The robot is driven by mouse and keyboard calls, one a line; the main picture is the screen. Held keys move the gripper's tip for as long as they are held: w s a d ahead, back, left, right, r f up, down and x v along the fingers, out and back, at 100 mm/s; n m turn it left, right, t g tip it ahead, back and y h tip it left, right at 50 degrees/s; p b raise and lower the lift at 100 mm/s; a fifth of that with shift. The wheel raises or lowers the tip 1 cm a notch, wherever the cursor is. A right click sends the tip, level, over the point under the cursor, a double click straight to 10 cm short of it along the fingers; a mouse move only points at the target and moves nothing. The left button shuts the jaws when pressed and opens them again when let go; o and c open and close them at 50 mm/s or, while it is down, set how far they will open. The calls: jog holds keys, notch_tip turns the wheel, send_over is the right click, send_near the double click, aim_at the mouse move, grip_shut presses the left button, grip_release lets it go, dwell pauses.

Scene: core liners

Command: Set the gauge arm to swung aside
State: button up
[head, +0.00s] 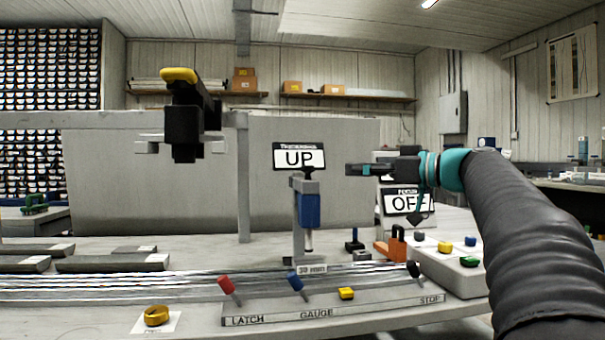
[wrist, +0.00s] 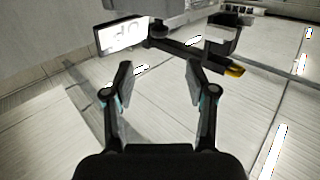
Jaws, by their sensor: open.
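A blue-knobbed lever (head: 296,283) leans to the left above the word GAUGE on the front lever panel (head: 330,312). I cannot tell which position its lean stands for. A blue and grey upright unit (head: 309,208) stands behind it, under a sign reading UP (head: 300,157). That sign also shows inverted in the wrist view (wrist: 121,35). My gripper (head: 350,169) is high above the panel, to the right of the UP sign, pointing left. In the wrist view my gripper (wrist: 158,78) is open, with nothing between its fingers.
A red lever (head: 229,288) stands above LATCH and a black one (head: 415,271) near STOP. An orange clamp-like object (head: 393,246) and a button box (head: 450,262) stand to the right. A black yellow-topped head (head: 183,110) hangs at left.

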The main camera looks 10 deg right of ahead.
aim_at(313, 167)
jog(key=x, duration=0.4)
jog(key=p+x, duration=0.1)
jog(key=x, duration=0.4)
jog(key=p+x, duration=0.1)
jog(key=x, duration=0.3)
jog(key=shift+w+a+r, duration=0.25)
jog(key=shift+w+r, duration=0.05)
grip_shut()
